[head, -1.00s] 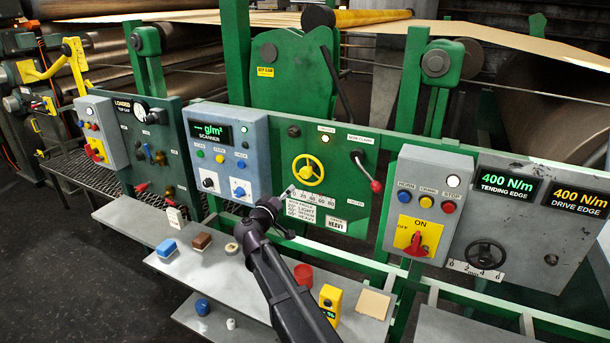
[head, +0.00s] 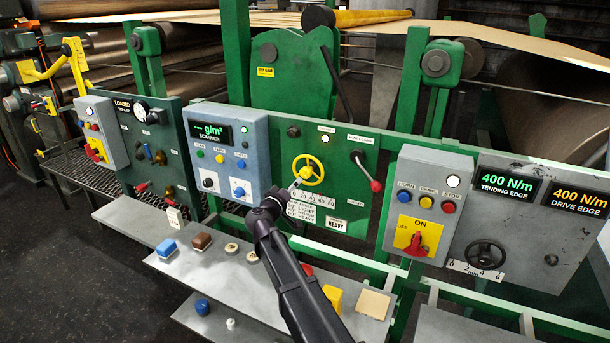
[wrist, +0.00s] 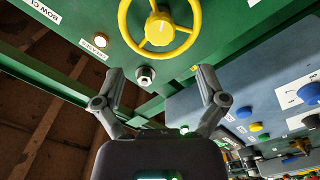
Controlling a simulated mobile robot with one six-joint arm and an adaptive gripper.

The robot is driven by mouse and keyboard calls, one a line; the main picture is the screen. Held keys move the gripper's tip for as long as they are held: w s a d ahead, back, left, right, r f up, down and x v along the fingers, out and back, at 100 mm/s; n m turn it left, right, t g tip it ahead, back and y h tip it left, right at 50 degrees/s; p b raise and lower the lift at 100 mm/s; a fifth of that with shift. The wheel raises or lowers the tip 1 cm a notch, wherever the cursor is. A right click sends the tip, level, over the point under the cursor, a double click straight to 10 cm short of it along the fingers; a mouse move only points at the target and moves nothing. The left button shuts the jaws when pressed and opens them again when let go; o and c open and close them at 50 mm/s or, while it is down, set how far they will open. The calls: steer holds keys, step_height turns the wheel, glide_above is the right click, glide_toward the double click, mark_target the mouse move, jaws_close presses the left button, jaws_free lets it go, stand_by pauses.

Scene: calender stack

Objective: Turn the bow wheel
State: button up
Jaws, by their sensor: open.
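The yellow bow wheel (head: 306,171) is mounted on the green panel in the middle of the head view. It has a round rim, spokes and a hub, and a scale label (head: 312,198) sits below it. In the wrist view the bow wheel (wrist: 159,29) is at the top centre, beyond my fingertips. My gripper (head: 286,190) is just below and left of the wheel in the head view and covers part of the labels. In the wrist view my gripper (wrist: 162,82) is open with nothing between its fingers, and a gap shows between it and the rim.
A lever with a red knob (head: 376,186) stands right of the wheel. A grey shelf (head: 215,262) with small blocks lies below my arm.

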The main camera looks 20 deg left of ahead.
mark_target(304, 174)
steer(key=w, duration=0.9)
steer(key=shift+d, duration=0.35)
steer(key=c, duration=1.2)
